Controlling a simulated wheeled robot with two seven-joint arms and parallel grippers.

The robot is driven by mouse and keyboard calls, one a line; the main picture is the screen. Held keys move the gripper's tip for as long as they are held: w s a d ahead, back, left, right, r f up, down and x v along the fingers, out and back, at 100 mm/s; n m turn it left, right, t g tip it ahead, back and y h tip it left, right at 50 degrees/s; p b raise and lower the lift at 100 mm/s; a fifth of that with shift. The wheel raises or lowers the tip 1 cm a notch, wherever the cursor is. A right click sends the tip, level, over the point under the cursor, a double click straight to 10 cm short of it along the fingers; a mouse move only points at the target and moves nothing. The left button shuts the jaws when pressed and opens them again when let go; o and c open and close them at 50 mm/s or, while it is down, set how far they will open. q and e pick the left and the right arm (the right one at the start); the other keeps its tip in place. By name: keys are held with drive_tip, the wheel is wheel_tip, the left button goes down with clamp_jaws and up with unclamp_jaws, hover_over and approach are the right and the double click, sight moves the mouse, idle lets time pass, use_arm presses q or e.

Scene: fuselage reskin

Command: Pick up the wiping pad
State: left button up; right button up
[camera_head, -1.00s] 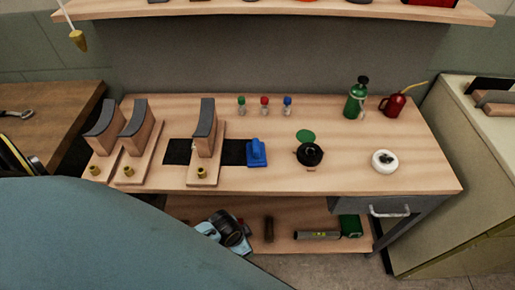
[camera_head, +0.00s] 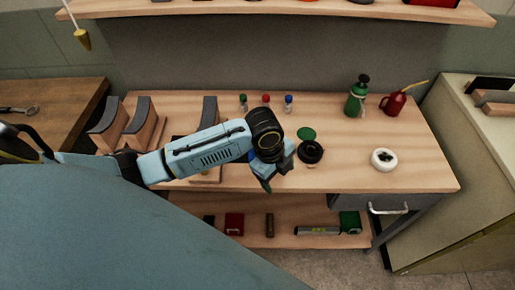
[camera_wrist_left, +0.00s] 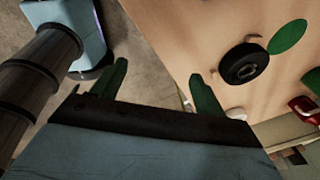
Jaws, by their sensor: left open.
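The wiping pad seems to be the blue block with a handle, seen clearly on the bench a second ago. Now my left arm and gripper cover most or all of its place in the head view, and I cannot separate it surely from the blue gripper body. My left gripper (camera_head: 279,176) is over that part of the bench, fingers open. In the left wrist view the two green fingers (camera_wrist_left: 160,82) stand wide apart with nothing between them, and the pad does not show. Contact with the pad cannot be told. My right gripper is not in view.
A white ring (camera_head: 384,160), green bottle (camera_head: 356,98) and red oil can (camera_head: 394,104) stand farther right. Curved blocks (camera_head: 145,120) stand left. A shelf (camera_head: 290,8) hangs above.

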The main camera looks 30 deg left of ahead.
use_arm(q)
drive_tip(key=w+a+r+m+g+y, duration=0.2)
drive_tip(key=w+a+r+m, duration=0.55)
drive_tip(key=a+r, duration=0.35)
drive_tip(key=shift+m, duration=0.35)
wheel_tip(320, 180, down, 14)
drive_tip(key=shift+a+r+b, duration=0.15)
drive_tip(key=shift+b, duration=0.55)
drive_tip(key=c, duration=1.1)
